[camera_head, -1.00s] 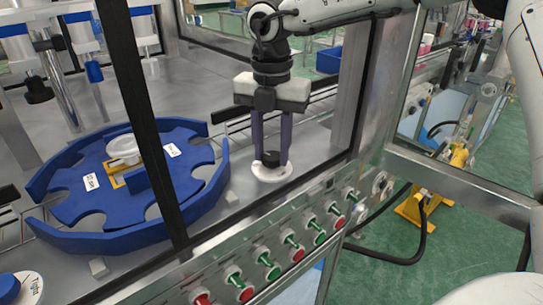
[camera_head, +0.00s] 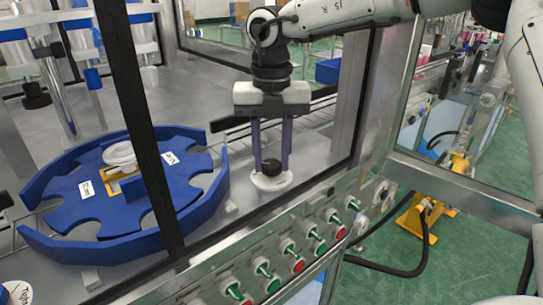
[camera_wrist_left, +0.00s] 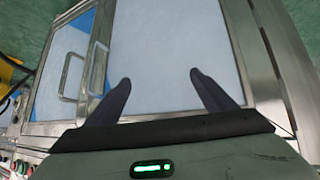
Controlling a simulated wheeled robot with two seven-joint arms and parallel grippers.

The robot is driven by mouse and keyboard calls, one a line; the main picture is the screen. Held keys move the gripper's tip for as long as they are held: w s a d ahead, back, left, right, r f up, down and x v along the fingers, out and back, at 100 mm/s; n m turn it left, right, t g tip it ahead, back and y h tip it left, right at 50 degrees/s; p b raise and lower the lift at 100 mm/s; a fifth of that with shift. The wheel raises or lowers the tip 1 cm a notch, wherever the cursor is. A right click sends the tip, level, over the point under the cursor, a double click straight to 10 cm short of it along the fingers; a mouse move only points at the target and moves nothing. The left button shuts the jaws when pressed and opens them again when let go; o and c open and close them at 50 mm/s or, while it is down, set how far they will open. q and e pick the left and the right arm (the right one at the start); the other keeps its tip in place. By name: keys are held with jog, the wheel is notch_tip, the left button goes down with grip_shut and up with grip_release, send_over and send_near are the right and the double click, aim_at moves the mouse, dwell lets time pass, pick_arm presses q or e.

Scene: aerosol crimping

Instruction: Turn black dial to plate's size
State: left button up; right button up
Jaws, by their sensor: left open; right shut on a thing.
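My right gripper (camera_head: 271,165) points straight down on the right side of the machine bed. It is shut on the black dial (camera_head: 271,168), which sits on a round white base (camera_head: 270,181). Marks on the base are too small to read. The blue round plate (camera_head: 105,215) lies to the left, with white labels whose print is too small to read. A white ring-shaped part (camera_head: 119,153) and a yellow piece are at its middle, partly behind a dark post. My left gripper (camera_wrist_left: 159,80) is open and empty in the left wrist view, above a pale panel.
A dark frame post (camera_head: 145,135) stands in front of the blue plate. A row of red and green knobs (camera_head: 298,266) runs along the front panel. A second white dial marked "Tight" (camera_head: 18,295) is cut off at the lower left. A metal handle (camera_wrist_left: 85,75) shows in the left wrist view.

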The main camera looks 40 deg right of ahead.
aim_at(272, 164)
jog(key=o, duration=1)
jog(key=shift+o, duration=0.2)
notch_tip(272, 164, up, 10)
jog(key=p, duration=0.1)
jog(key=shift+r, duration=0.2)
